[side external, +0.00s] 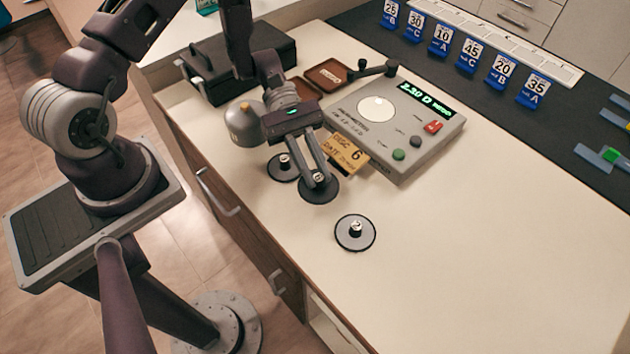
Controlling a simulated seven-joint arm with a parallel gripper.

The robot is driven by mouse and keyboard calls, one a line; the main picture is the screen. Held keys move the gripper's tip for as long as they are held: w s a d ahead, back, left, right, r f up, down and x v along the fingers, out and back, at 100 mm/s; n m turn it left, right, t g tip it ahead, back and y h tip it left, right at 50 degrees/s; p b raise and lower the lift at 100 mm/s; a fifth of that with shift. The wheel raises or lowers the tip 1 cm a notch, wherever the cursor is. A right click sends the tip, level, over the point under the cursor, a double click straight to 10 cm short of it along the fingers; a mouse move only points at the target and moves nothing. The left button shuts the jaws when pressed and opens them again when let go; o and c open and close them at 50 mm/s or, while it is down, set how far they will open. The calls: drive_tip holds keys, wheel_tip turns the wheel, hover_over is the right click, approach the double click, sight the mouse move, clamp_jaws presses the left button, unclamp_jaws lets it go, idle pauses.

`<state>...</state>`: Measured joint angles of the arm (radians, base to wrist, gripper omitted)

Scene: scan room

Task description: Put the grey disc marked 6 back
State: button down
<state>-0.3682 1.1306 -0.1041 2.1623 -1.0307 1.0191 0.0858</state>
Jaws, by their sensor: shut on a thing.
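My gripper (318,181) points down and is shut on the knob of a dark grey disc (318,194). I cannot tell whether this disc touches the counter or hangs just above it, and I cannot read a number on it. A second grey disc (278,174) with a metal knob lies just left of it, partly behind the fingers. A third grey disc (368,238) with a knob lies apart on the counter, nearer the camera. A yellow card (344,153) reading "DISC 6" and "DATE" stands behind my gripper, by the instrument.
A grey instrument (420,123) with a lit display, white dial and buttons stands behind right. A rounded grey weight-like object (244,125), a black case (222,72) and brown trays (325,75) are behind left. Blue numbered stands (471,55) line the back. The counter's right front (500,260) is clear.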

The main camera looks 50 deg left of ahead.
drive_tip(key=shift+f, duration=1.7)
drive_tip(key=shift+f, duration=0.35)
drive_tip(key=shift+f, duration=0.2)
drive_tip(key=c, duration=1.3)
unclamp_jaws()
